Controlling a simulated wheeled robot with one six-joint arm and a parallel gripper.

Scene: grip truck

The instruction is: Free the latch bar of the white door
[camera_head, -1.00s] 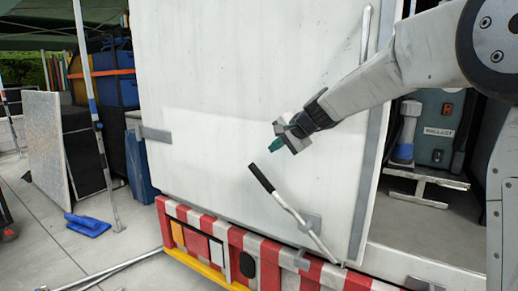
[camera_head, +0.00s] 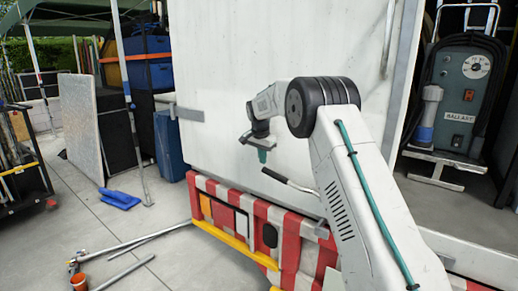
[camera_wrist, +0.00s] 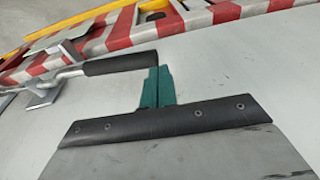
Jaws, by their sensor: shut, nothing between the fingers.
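The white door (camera_head: 225,80) of the truck fills the middle of the head view. Its latch bar has a black grip (camera_head: 274,175) and a grey metal rod; my arm hides the rod's lower part in the head view. In the wrist view the black grip (camera_wrist: 120,64) lies just left of my fingertips, and the rod (camera_wrist: 68,76) runs left to a grey bracket (camera_wrist: 42,97) on the door. My gripper (camera_head: 262,155), with green fingers, is shut and empty near the grip's end. Its fingers also show in the wrist view (camera_wrist: 158,72). I cannot tell whether they touch the grip.
The red-and-white bumper (camera_head: 230,212) runs below the door, with a yellow bar (camera_head: 222,241). A ballast unit (camera_head: 460,95) stands in the open bay at right. Metal poles (camera_head: 125,255) and a blue object (camera_head: 119,199) lie on the ground at left.

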